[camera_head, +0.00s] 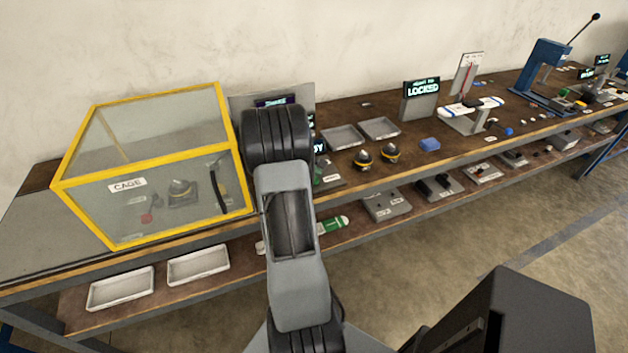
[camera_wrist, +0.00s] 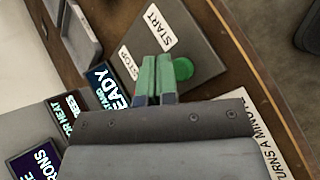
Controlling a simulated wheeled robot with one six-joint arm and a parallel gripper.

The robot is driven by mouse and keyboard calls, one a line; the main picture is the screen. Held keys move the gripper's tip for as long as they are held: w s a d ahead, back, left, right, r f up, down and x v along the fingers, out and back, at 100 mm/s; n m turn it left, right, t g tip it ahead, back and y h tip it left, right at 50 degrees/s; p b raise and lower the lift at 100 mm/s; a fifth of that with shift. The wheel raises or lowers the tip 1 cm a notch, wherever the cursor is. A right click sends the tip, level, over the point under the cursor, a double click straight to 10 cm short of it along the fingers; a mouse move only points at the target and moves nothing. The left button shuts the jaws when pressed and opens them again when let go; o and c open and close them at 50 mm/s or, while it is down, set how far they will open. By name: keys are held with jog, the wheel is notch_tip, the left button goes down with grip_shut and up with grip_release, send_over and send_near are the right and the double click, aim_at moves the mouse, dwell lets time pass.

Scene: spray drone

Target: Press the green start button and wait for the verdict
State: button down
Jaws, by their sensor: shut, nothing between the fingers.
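The green start button (camera_wrist: 183,68) is a round cap on a grey control plate (camera_wrist: 197,35) in the wrist view, near labels reading START (camera_wrist: 160,28) and STOP (camera_wrist: 130,62). My gripper (camera_wrist: 156,58) is shut and empty, its green-tipped fingers together just left of the button in the picture. I cannot tell whether they touch the plate or hover above it. The red stop button is not visible. A dark display (camera_wrist: 112,88) beside the plate shows partly covered text ending in "EADY". In the head view my arm covers much of this area.
A yellow-framed clear cage (camera_head: 140,245) labelled CAGE stands on the bench left of my arm, with a small device inside.

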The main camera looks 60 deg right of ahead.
jog(key=shift+f+b, duration=0.2)
jog(key=shift+b, duration=0.1)
dwell(0.5)
jog(key=shift+f, duration=0.25)
